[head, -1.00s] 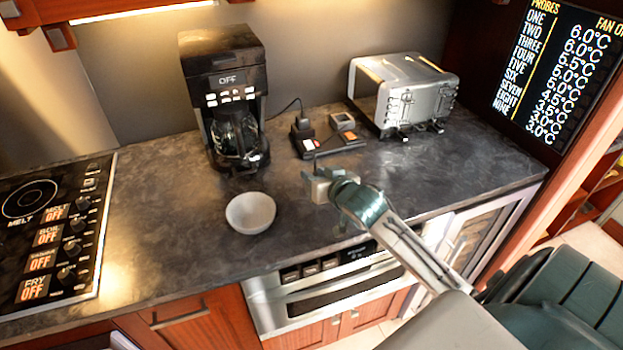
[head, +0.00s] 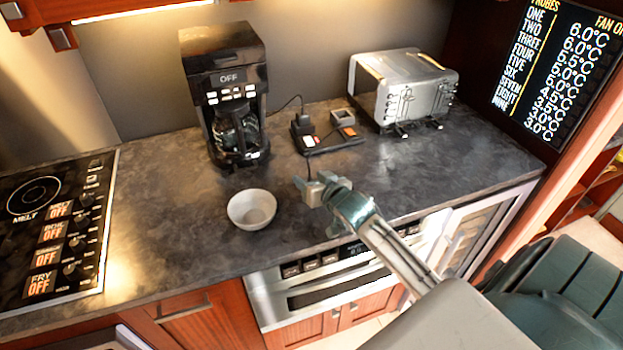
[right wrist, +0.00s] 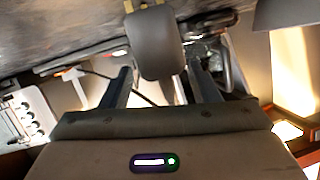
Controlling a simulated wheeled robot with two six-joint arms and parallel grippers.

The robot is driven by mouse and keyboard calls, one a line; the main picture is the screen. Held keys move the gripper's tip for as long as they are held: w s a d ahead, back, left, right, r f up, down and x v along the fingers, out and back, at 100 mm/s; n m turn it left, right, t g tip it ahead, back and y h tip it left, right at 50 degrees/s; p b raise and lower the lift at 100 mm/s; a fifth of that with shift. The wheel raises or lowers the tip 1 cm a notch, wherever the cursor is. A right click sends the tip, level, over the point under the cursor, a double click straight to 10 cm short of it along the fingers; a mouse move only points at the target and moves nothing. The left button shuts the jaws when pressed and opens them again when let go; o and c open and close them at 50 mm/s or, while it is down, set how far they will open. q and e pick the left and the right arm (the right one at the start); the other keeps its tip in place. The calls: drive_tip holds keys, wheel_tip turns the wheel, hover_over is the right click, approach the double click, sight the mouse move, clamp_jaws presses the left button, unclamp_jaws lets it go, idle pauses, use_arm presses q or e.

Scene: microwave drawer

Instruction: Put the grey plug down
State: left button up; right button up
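In the right wrist view, a grey, rounded plug (right wrist: 156,48) with brass-coloured prongs at its far end sits between the two fingers of my right gripper. The fingers are at its two sides and appear shut on it. The prongs point toward the dark counter. In the head view, my right gripper (head: 312,184) is low over the counter (head: 200,255), right of the white bowl and in front of the power strip. Whether the plug touches the counter cannot be told. My left gripper is not in view.
A white bowl (head: 252,209) stands close left of the gripper. A power strip (head: 335,141) with a black plug (head: 302,124) and a small grey block (head: 342,116) lies behind. A coffee maker (head: 228,90) and a toaster (head: 405,88) stand at the back. Bare counter lies right of the gripper.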

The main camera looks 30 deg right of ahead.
drive_tip(key=shift+r, duration=0.1)
drive_tip(key=b+v, duration=0.2)
drive_tip(key=v, duration=1)
